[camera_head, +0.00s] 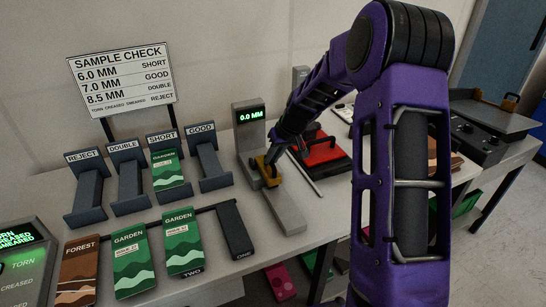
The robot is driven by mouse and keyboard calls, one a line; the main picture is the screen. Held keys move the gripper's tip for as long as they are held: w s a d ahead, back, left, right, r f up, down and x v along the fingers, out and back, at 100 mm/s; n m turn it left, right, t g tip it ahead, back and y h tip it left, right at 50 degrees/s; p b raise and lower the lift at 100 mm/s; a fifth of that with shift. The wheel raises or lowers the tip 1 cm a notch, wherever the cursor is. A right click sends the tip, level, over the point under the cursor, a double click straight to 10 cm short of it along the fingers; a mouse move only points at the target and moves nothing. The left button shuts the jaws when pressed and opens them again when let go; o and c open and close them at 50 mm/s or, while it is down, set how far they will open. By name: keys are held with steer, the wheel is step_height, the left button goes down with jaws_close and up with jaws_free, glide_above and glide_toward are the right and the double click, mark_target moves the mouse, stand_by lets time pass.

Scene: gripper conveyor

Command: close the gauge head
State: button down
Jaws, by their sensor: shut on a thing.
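The gauge (249,131) is a grey upright with a green display reading 0.0 MM. A long grey base plate (290,214) reaches out in front of it. The gauge head with its yellow handle (261,165) sits low at the foot of the upright, over the rear of the plate. My gripper (270,171) is at the yellow handle and shut on it. My fingers are small and dark here and partly cover the head, so any gap under the head cannot be told. No packet shows on the bare front part of the plate.
Stands labelled REJECT (87,195), DOUBLE (128,180), SHORT and GOOD (209,165) are to the left; SHORT holds a green packet (168,171). Packets lie along the front. A thin rod (304,174) and a red-topped device (322,150) are right of the gauge.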

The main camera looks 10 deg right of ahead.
stand_by(0.8)
steer(key=shift+w+a+r+g+p, duration=0.1)
steer(key=shift+w+r+g+p, duration=0.25)
steer(key=shift+p, duration=0.4)
steer(key=c, duration=0.8)
jaws_free()
steer(key=shift+c, duration=0.2)
steer(key=v, duration=1.7)
steer(key=shift+r, duration=0.25)
